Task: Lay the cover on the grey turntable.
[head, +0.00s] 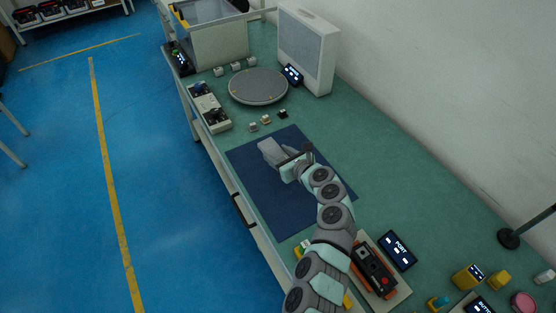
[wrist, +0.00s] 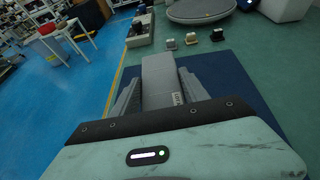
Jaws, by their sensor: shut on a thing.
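The grey turntable (head: 258,86) is a round, low disc on the green bench, with a bare top; it also shows at the top of the wrist view (wrist: 200,10). My gripper (head: 285,160) is over the dark blue mat, nearer than the turntable and apart from it. In the wrist view, its two grey fingers (wrist: 160,92) are shut on a light grey piece with dark lettering, which I take for the cover (wrist: 160,72). The cover also shows in the head view (head: 268,147). Its underside and the gap to the mat are hidden.
Small blocks (head: 265,119) stand on the bench between the blue mat (head: 247,165) and the turntable. A control box (head: 209,108) is at the left edge. A white panelled unit (head: 307,50) and a small display (head: 292,74) stand behind the turntable, and a bin (head: 220,45) beyond.

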